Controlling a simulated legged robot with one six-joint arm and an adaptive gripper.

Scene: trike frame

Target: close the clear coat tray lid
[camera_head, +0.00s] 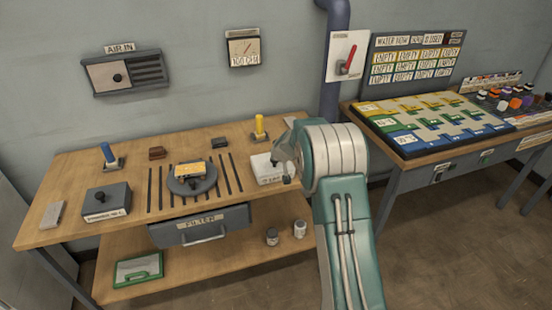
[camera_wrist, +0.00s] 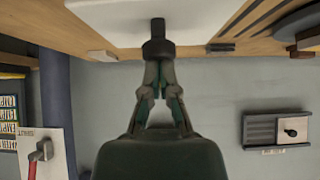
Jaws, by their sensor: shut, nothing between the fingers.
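A pale tray (camera_head: 262,166) with a small label on its front stands at the right end of the wooden bench; the label is too small to read. My gripper (camera_head: 287,178) is at its right side and partly hides it. In the wrist view a white panel (camera_wrist: 110,22), which looks like the tray's lid, fills the top, with a dark knob (camera_wrist: 157,30) on it. My gripper (camera_wrist: 158,68) is shut and empty, its fingertips at the knob's end. I cannot tell whether they touch it, nor how far the lid is open.
On the bench are a round turntable (camera_head: 206,184) with a yellow block, a grey box (camera_head: 106,203) with a knob, and blue (camera_head: 109,154) and yellow (camera_head: 260,127) upright cylinders. A grey drawer (camera_head: 200,228) hangs below. A board table (camera_head: 425,125) stands right of my arm.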

